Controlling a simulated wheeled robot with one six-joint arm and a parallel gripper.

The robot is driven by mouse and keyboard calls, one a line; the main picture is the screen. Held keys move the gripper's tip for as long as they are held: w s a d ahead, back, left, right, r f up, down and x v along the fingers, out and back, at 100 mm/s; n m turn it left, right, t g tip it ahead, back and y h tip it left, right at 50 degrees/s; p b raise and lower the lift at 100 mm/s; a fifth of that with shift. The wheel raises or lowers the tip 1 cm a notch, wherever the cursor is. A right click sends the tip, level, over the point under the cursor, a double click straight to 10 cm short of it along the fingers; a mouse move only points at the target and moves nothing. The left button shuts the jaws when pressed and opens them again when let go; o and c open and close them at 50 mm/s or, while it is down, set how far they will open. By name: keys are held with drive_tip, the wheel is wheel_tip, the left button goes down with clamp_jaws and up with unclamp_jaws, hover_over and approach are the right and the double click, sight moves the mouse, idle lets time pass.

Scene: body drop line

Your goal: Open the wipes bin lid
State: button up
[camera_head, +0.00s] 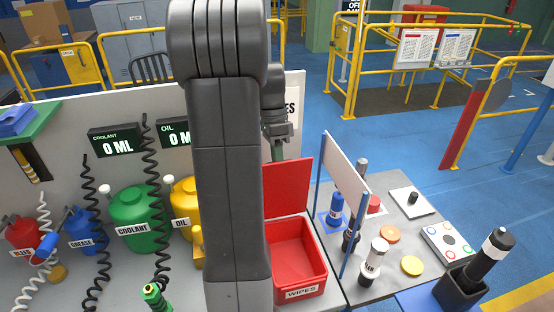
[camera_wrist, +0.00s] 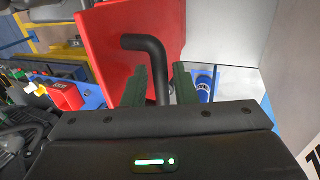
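The wipes bin (camera_head: 302,292) is a red open-topped box with a "WIPES" label, on the bench right of my arm. Its red lid (camera_head: 286,190) stands upright at the back, and the bin's inside shows. In the wrist view the lid (camera_wrist: 108,40) fills the upper left, with a black bent handle (camera_wrist: 152,62) in front. My gripper (camera_wrist: 163,82) has its green fingers apart on either side of the handle, with small gaps showing. In the head view my gripper (camera_head: 277,150) is just above the lid, partly hidden by my arm.
A white panel on blue posts (camera_head: 345,180) stands close right of the bin. Beyond it are bottles, discs and a black holder (camera_head: 462,290). Left are a green coolant can (camera_head: 135,215), a yellow oil can (camera_head: 185,205) and coiled hoses.

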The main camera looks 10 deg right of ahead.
drive_tip(key=shift+o, duration=0.3)
drive_tip(key=shift+r, duration=0.1)
drive_tip(key=b+v, duration=0.1)
drive_tip(key=v, duration=1.2)
drive_tip(key=shift+w+r, duration=0.15)
drive_tip(key=shift+r, duration=0.2)
drive_tip(key=p+x, duration=0.1)
drive_tip(key=x, duration=1.3)
